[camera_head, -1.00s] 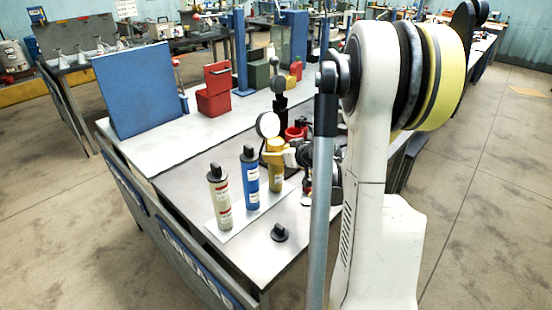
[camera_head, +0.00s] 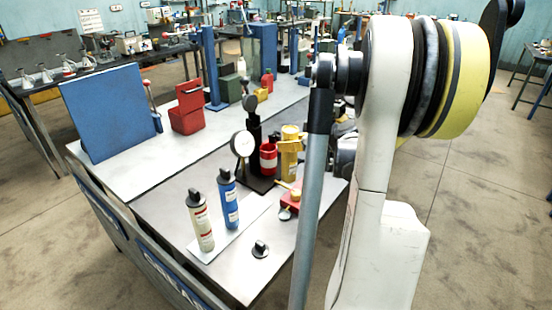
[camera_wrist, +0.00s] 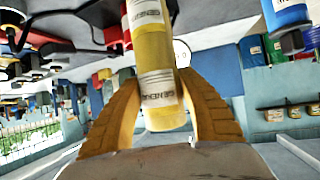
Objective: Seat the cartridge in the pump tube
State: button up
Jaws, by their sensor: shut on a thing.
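A yellow cartridge (camera_head: 290,152) with white labels is held in the air behind the plate, just right of the red cup (camera_head: 268,158) on a black stand (camera_head: 253,135). I cannot tell whether this cup is the pump tube. In the wrist view my gripper (camera_wrist: 160,98) has its two tan fingers shut on the yellow cartridge (camera_wrist: 155,55), one on each side. In the head view my arm hides most of the gripper. A cream cartridge (camera_head: 201,224) and a blue cartridge (camera_head: 229,203) stand upright on a white plate (camera_head: 256,209).
A round dial gauge (camera_head: 242,143) stands left of the red cup. A red block (camera_head: 291,199) with a yellow lever is right of the plate. A black cap (camera_head: 260,249) lies on the grey bench in front. A red box (camera_head: 187,112) and blue panel (camera_head: 112,112) stand behind.

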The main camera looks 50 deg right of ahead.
aim_at(268, 170)
jog(key=z, duration=1.3)
